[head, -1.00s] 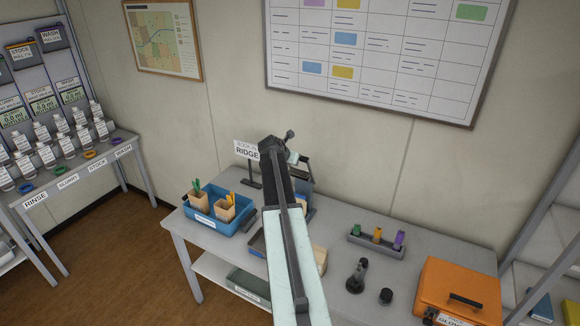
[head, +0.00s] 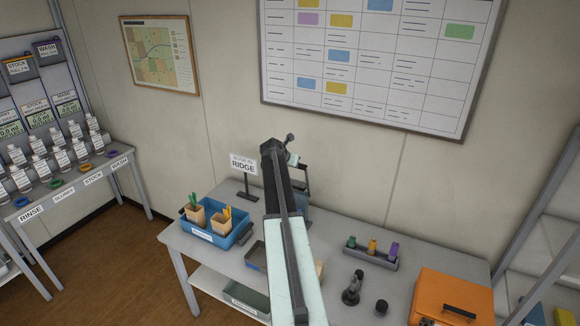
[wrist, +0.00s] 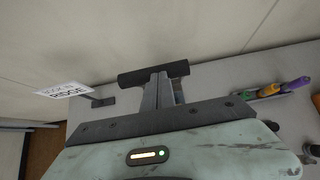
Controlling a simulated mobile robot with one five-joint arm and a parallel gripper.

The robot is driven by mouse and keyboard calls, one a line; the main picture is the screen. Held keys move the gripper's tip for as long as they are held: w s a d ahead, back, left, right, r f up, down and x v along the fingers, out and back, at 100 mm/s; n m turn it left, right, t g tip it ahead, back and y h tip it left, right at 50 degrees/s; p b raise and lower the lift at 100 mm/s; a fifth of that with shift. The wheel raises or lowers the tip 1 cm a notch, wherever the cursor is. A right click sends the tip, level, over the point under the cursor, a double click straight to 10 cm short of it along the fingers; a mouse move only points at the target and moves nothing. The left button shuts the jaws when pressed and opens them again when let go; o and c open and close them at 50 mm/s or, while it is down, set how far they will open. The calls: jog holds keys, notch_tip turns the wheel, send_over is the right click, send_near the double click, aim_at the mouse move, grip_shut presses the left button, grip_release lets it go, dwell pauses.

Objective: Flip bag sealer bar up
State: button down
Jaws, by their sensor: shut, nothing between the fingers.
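The bag sealer (head: 303,199) stands on the bench behind my arm, which hides most of it. A dark part that looks like its bar (head: 304,167) stands above the blue body, just right of my arm's end. In the wrist view the bar's dark round handle (wrist: 128,79) lies crosswise at the tips of my gripper (wrist: 159,78). My gripper's grey fingers are together, with nothing held between them. The handle is at the fingertips; I cannot tell if they touch. A little of the blue body (wrist: 179,93) shows right of the fingers.
A blue bin (head: 221,230) with cups and a RIDGE sign (head: 243,166) stand left of the sealer. A rack of coloured tubes (head: 371,252), dark small items (head: 352,288) and an orange case (head: 452,300) are right. The wall is close behind.

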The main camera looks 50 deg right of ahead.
jog(key=shift+s+d+r, duration=0.1)
jog(key=shift+s+d, duration=0.05)
jog(key=shift+d, duration=0.2)
jog(key=shift+a, duration=0.1)
jog(key=a, duration=0.5)
notch_tip(320, 180, up, 9)
jog(key=s+a+p, duration=0.1)
jog(key=a+p, duration=0.1)
jog(key=p, duration=0.7)
jog(key=shift+s+a, duration=0.15)
jog(key=shift+a, duration=0.25)
